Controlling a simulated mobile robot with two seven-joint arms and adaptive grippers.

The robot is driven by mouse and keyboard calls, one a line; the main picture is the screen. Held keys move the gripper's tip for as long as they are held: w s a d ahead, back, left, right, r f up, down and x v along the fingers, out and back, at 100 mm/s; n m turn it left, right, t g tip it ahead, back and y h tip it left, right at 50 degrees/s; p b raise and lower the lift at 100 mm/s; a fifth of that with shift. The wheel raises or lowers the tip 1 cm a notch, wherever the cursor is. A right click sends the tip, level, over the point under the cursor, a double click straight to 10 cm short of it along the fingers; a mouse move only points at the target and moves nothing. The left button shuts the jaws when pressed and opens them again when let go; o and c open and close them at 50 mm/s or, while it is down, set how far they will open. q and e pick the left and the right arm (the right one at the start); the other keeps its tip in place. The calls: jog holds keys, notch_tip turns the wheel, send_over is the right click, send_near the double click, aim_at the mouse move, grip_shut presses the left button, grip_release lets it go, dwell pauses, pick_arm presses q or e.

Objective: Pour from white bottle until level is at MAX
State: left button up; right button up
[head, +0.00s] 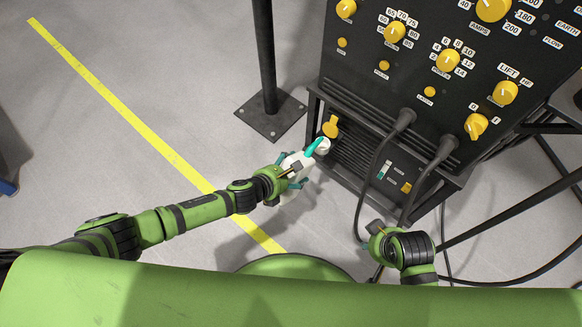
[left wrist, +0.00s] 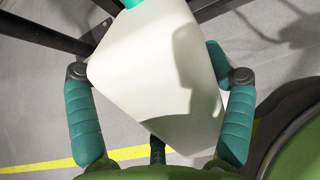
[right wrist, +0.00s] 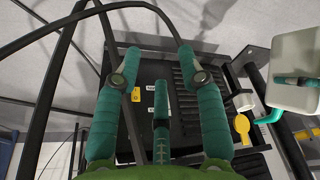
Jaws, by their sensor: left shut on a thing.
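The white bottle (head: 293,187) is held by my left gripper (head: 290,174) low in front of the black machine. It is tilted, with its teal spout (head: 317,146) at the white filler opening (head: 324,145); I cannot tell whether the spout is inside. In the left wrist view the bottle (left wrist: 155,75) fills the space between the fingers. The right wrist view shows the bottle (right wrist: 296,75) and teal spout (right wrist: 270,117) beside the yellow cap (right wrist: 242,126). A small level gauge (head: 383,170) is too small to read. My right gripper (right wrist: 160,75) is open and empty.
The black machine (head: 405,95) carries yellow knobs and a small yellow switch (head: 406,187). Black cables (head: 369,175) hang from its front near my right gripper. A black post (head: 266,55) stands left of it.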

pick_arm(q)
jog(key=shift+r+p, duration=0.1)
jog(key=shift+p, duration=0.55)
pick_arm(e)
jog(key=shift+s+f, duration=0.15)
jog(key=shift+f, duration=0.85)
jog(key=shift+s+f, duration=0.15)
jog(key=shift+f, duration=0.8)
pick_arm(q)
jog(key=shift+s, duration=0.1)
pick_arm(e)
jog(key=shift+f, duration=0.15)
